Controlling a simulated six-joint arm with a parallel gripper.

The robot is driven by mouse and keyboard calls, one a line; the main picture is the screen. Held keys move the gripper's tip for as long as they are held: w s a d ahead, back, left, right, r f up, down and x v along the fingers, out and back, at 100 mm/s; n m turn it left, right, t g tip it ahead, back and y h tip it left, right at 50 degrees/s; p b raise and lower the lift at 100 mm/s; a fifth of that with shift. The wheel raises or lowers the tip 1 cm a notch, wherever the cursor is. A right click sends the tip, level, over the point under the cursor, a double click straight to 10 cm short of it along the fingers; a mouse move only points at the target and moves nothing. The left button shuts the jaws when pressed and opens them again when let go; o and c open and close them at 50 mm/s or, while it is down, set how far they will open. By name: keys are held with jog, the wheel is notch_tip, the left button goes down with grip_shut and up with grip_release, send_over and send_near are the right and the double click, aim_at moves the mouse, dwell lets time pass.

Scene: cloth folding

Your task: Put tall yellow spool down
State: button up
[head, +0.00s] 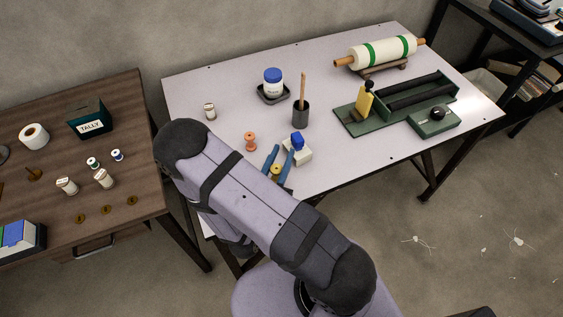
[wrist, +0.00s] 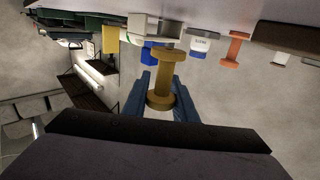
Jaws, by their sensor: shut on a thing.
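The tall yellow spool (wrist: 160,78) is held between the blue fingers of my gripper (wrist: 160,92), seen close up in the wrist view. In the head view the yellow spool (head: 275,171) shows small between my gripper's blue fingers (head: 277,165), near the front edge of the light table (head: 225,100). My arm hides part of the table edge around it. I cannot tell whether the spool touches the tabletop.
A white block with a blue top (head: 298,148) stands just right of my gripper. An orange spool (head: 250,141) stands to its left, behind. A dark cup with a stick (head: 301,114) stands farther back. The table's back left is mostly clear.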

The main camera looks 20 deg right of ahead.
jog(key=shift+f, duration=1.45)
jog(key=shift+f, duration=0.2)
jog(key=o, duration=1)
jog(key=shift+w+a+v, duration=0.15)
jog(key=shift+v, duration=1.3)
jog(key=shift+w+a+v, duration=0.15)
jog(key=shift+a+v, duration=0.05)
jog(key=shift+v, duration=1.25)
jog(key=shift+o, duration=0.6)
jog(key=shift+v, duration=0.8)
